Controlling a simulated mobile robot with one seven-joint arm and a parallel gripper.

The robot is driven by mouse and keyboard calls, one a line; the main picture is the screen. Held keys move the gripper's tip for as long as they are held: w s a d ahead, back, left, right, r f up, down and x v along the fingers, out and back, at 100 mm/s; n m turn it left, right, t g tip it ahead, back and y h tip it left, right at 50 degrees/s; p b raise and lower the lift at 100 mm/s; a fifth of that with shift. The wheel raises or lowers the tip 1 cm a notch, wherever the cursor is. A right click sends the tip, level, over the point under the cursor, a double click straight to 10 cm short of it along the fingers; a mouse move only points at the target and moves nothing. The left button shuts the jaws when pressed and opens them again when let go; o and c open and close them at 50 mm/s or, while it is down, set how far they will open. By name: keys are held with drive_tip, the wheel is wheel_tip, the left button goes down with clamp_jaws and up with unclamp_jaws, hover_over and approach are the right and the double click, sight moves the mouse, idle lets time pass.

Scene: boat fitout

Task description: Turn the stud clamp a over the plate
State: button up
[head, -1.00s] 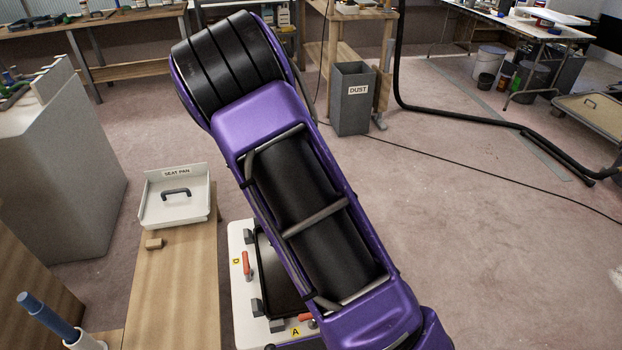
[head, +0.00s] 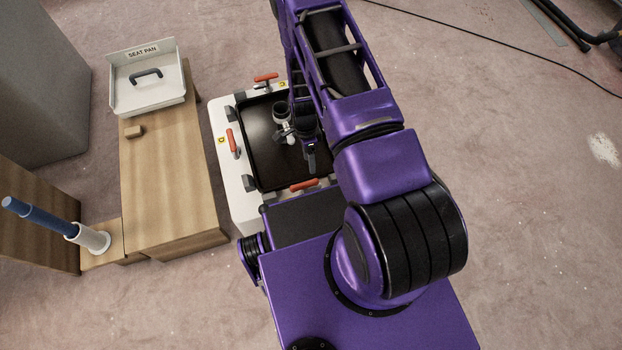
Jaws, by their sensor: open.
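The dark plate (head: 262,155) lies in a white frame (head: 243,200). Stud clamp a appears to be the red-handled clamp (head: 304,184) at the near edge. Its handle lies roughly along that edge; its letter A is hidden now. My gripper (head: 309,163) is open above the near right part of the plate, just above the clamp in the picture. I cannot tell its height or whether it touches the clamp. My arm hides the plate's right side.
Other red-handled clamps sit at the left edge (head: 233,141) and far edge (head: 266,78). A blue rod (head: 40,218) is at far left.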

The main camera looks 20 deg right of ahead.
sight(311, 181)
drive_tip(key=f, duration=0.3)
drive_tip(key=s+f+b, duration=0.1)
drive_tip(key=f, duration=0.2)
drive_tip(key=s+f, duration=0.1)
drive_tip(key=f, duration=0.3)
clamp_jaws()
